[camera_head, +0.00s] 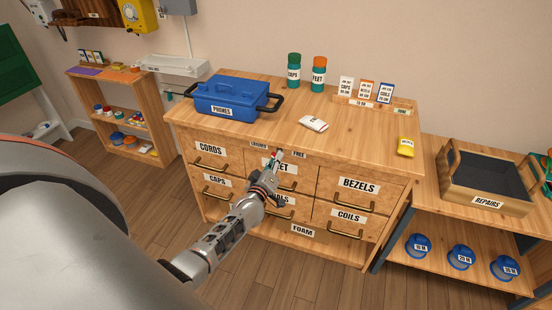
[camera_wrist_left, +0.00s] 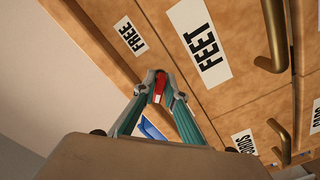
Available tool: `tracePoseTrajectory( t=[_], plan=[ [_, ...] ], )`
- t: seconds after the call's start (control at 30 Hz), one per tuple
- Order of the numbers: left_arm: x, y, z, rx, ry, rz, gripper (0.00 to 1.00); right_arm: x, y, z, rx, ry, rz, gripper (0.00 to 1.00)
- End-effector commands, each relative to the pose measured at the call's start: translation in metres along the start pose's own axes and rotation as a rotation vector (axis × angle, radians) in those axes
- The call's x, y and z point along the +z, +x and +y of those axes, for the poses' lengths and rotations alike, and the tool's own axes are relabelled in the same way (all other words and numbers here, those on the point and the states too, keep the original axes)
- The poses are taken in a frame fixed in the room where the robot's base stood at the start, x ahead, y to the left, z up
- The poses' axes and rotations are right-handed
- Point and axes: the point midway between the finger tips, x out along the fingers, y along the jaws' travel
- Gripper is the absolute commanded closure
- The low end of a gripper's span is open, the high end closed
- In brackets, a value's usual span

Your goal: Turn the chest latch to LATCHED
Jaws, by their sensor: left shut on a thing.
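The chest latch (camera_wrist_left: 158,86) is a small red lever with a pale end, on the strip above the FEET drawer of the wooden chest (camera_head: 300,231). The FREE label (camera_head: 299,155) is to its right and another label (camera_head: 259,146), too small to read surely, is to its left. My left gripper (camera_head: 275,157) reaches up to the chest front and is shut on the latch. In the left wrist view its fingertips (camera_wrist_left: 157,79) pinch the red lever. The lever's exact angle is hard to tell because the fingers cover part of it. My right gripper is not in view.
Labelled drawers with brass handles (camera_head: 345,198) surround the arm. On the chest top are a blue PHONES toolbox (camera_head: 233,97), two bottles (camera_head: 318,75), cards and a white packet (camera_head: 313,123). A REPAIRS tray (camera_head: 487,202) stands on the right bench.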

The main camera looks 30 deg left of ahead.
Motion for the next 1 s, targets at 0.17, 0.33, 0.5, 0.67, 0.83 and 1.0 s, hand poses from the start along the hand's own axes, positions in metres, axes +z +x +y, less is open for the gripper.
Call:
tracePoseTrajectory(
  t=[0.17,0.33,0.5,0.67,0.83,1.0],
  plan=[
    [-0.0013,0.0005,0.0003,0.000,-0.024,0.002,1.00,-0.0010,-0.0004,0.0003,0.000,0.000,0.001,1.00],
    [-0.0013,0.0005,0.0003,0.000,-0.028,0.002,1.00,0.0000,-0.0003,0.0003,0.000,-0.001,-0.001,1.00],
    [-0.0013,0.0006,0.0003,0.000,-0.028,0.002,1.00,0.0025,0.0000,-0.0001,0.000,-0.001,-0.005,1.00],
    [-0.0012,0.0005,0.0003,0.000,-0.027,0.002,0.75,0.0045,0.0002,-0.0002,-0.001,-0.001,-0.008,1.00],
    [-0.0008,0.0003,0.0002,0.000,-0.027,0.001,0.75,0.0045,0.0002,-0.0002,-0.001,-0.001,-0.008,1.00],
    [0.0000,-0.0020,-0.0001,0.000,-0.027,0.000,0.75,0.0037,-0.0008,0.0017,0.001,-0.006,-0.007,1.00]
  ],
)
